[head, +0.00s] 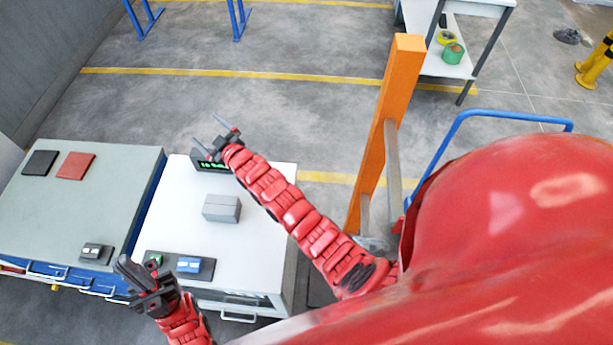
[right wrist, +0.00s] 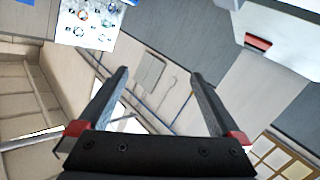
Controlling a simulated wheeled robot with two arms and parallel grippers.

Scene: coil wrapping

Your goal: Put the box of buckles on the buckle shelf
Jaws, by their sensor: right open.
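A closed grey box (head: 222,208) sits on the white cabinet top (head: 255,235); I cannot tell whether it is the box of buckles. My right gripper (head: 207,130) is open above the cabinet's far edge, beyond the grey box. In the right wrist view its fingers (right wrist: 160,75) are apart with nothing between them. A white panel with small ring-like and metal pieces (right wrist: 90,22) shows at the top left there; whether it belongs to the buckle shelf is unclear. My left gripper (head: 140,280) is near the cabinet's front left corner, with no held object visible.
A digital display (head: 211,166) stands at the cabinet's far edge. A dark tray with a blue-and-white item (head: 189,265) lies at its front. A grey-green workbench (head: 75,200) is at left. An orange post (head: 390,130) and a blue rail (head: 500,113) stand at right.

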